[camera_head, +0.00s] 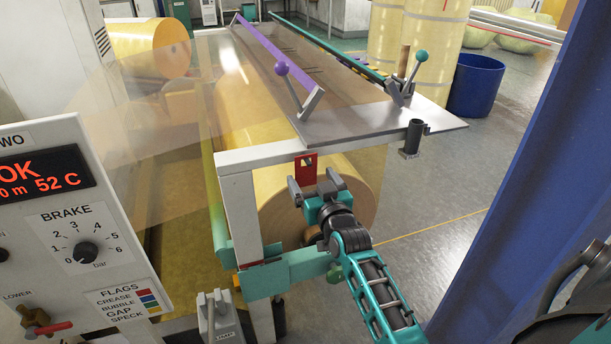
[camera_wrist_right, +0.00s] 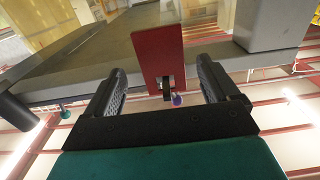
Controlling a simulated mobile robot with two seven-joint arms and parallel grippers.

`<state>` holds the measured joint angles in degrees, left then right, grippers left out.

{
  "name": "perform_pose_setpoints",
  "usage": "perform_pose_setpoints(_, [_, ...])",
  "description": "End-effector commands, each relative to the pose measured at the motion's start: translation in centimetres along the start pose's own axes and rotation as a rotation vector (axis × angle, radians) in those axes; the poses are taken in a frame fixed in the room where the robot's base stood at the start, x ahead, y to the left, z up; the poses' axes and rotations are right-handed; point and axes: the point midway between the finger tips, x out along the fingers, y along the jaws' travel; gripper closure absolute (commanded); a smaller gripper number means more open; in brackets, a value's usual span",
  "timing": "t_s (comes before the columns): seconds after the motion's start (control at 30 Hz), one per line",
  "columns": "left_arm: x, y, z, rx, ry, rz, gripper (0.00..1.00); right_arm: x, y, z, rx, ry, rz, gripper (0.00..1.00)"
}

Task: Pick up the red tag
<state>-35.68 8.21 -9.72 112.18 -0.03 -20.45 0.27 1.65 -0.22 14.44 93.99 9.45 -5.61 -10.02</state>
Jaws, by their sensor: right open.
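The red tag (camera_head: 306,161) hangs at the front edge of the machine's grey frame, near the end of the large yellow roll. It is a small flat plate with a hole in its lower part. My right gripper (camera_head: 314,186) is open just in front of and below the tag. In the right wrist view the tag (camera_wrist_right: 157,52) stands upright, its lower part between my two open fingers (camera_wrist_right: 160,82), with a gap on each side. I cannot tell how deep it sits between them. My left gripper is not in view.
The grey frame bar (camera_head: 258,152) and top plate (camera_head: 385,122) lie close above the gripper. The yellow roll (camera_head: 285,190) is behind it. A purple-knobbed lever (camera_head: 292,88) stands on the plate. A control panel (camera_head: 75,215) is at left; a blue bin (camera_head: 476,85) is at back right.

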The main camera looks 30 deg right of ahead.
Motion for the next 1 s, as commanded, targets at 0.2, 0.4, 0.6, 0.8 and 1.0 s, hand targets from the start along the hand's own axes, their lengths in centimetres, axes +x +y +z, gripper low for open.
perform_pose_setpoints(0.2, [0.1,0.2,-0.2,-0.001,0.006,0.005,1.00,1.4,-0.1,0.0,0.001,0.001,0.000,0.12])
perform_pose_setpoints(0.4, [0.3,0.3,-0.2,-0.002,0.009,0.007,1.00,4.2,-0.3,-0.1,0.000,0.001,0.000,0.12])
perform_pose_setpoints(0.6, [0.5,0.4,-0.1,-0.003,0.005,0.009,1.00,5.7,-0.2,-0.1,-0.001,0.000,0.000,0.12])
perform_pose_setpoints(0.8, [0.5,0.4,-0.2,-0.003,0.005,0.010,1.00,5.8,-0.2,-0.1,-0.001,0.000,0.000,0.12])
perform_pose_setpoints(1.0, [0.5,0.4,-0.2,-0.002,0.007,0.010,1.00,5.7,-0.3,-0.1,0.000,0.000,0.000,0.28])
